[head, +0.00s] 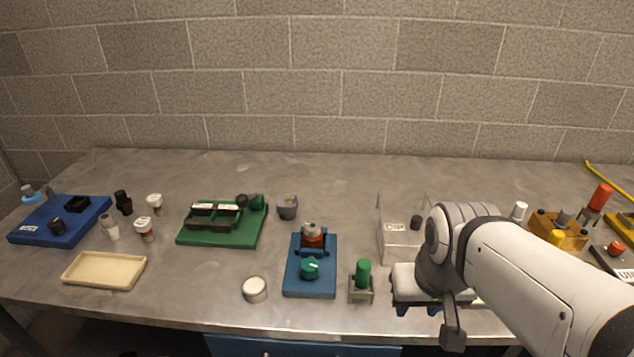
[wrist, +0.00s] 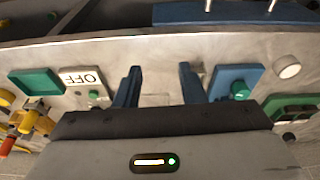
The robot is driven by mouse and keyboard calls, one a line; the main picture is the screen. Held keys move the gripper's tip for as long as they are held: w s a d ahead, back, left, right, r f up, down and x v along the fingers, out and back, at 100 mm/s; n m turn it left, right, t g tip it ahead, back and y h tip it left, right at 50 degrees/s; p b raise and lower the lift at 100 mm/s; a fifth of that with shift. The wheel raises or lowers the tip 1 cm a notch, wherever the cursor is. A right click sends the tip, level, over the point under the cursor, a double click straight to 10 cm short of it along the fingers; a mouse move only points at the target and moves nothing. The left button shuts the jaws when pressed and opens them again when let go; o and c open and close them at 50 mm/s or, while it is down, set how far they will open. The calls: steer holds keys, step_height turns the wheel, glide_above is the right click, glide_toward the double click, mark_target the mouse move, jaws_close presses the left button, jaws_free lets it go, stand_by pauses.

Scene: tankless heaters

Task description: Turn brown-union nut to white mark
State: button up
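A red-brown fitting with a grey top (head: 312,236), which may be the brown union, stands on a blue base (head: 310,286). A green knob (head: 310,268) with a small pale mark sits in front of it. The blue base also shows right of my gripper in the wrist view (wrist: 226,76). I cannot make out a separate nut or which white mark is meant. My gripper (head: 417,310) is right of this base, above the bench; its blue fingers (wrist: 160,75) are spread apart with nothing held between them. My arm hides the bench behind it.
A green post in a grey block (head: 362,284) stands between the blue base and my gripper. A clear box (head: 398,246) is behind my gripper. A round white-topped jar (head: 254,290) is left of the base. An OFF plate (wrist: 85,78) is left of my gripper in the wrist view.

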steer(key=shift+o, duration=0.3)
steer(key=shift+s, duration=0.1)
steer(key=shift+o, duration=0.7)
steer(key=shift+w+a+r, duration=0.1)
steer(key=shift+w+a, duration=0.05)
steer(key=shift+w, duration=0.05)
steer(key=shift+o, duration=1.2)
steer(key=shift+n, duration=0.9)
steer(key=w+a+r, duration=0.1)
steer(key=w+a, duration=0.1)
steer(key=w, duration=0.1)
steer(key=shift+a+r+p, duration=0.2)
steer(key=shift+r+p, duration=0.1)
steer(key=shift+r, duration=0.05)
steer(key=n+g+p, duration=0.3)
steer(key=n, duration=1.1)
glide_above(313, 225)
steer(key=shift+s+d, duration=0.15)
steer(key=shift+s, duration=0.05)
steer(key=shift+w+a+f, duration=0.15)
steer(key=shift+a, duration=0.05)
steer(key=shift+f+n, duration=0.3)
steer(key=shift+f, duration=0.1)
step_height(313, 225, down, 7)
steer(key=shift+r+p, duration=0.1)
steer(key=shift+p, duration=0.25)
steer(key=shift+c, duration=0.3)
